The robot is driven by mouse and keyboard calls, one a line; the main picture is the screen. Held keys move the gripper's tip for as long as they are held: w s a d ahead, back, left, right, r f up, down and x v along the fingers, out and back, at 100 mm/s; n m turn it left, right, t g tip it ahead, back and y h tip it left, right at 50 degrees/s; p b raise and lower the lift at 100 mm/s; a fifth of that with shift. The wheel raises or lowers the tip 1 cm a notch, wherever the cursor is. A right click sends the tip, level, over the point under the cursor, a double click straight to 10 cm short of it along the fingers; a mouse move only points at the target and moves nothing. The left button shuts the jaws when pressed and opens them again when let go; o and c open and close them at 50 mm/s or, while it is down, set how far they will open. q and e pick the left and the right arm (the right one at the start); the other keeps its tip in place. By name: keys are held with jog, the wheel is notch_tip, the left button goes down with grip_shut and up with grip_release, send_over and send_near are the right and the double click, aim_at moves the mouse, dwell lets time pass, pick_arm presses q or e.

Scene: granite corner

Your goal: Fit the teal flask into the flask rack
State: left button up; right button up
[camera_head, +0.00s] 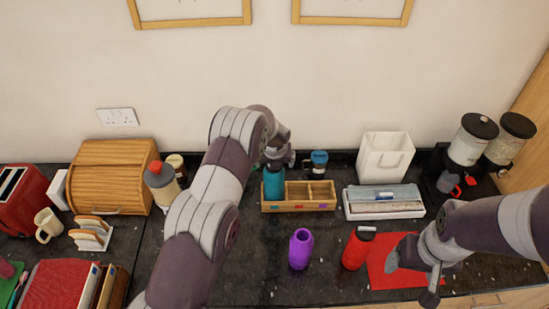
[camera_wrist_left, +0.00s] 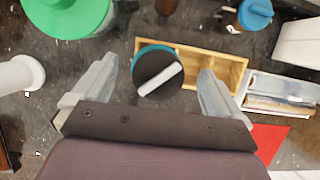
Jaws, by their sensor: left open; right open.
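The teal flask (camera_head: 273,184) stands upright at the left end of the wooden flask rack (camera_head: 300,206), apparently in its left compartment; its base is hidden behind the rack's front wall. In the left wrist view I look down on the flask's dark lid with a white handle (camera_wrist_left: 158,79), over the left end of the rack (camera_wrist_left: 228,73). My left gripper (camera_wrist_left: 155,78) is open, its fingers on either side of the flask with gaps showing. The rack's other compartments look empty. My right gripper (camera_head: 412,276) is open and empty, low over the right front.
A purple flask (camera_head: 300,249) and a red flask (camera_head: 357,248) stand in front of the rack. A red mat (camera_head: 382,270) lies beside my right gripper. A blue-lidded mug (camera_head: 317,163) is behind the rack, and a box (camera_head: 384,203) lies right of it.

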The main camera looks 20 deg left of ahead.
pick_arm(q)
jog(key=b+v, duration=0.3)
jog(key=v, duration=0.7)
jog(key=s+r+n+g+h, duration=0.1)
jog(key=s+r+n, duration=0.1)
jog(key=s+n, duration=1.4)
jog(key=s+r+n+g, duration=0.2)
jog(key=s+n, duration=1.4)
jog(key=n, duration=0.1)
notch_tip(320, 180, down, 16)
jog(key=b, duration=1.7)
jog(key=shift+w+a, duration=0.3)
jog(key=shift+a, duration=0.1)
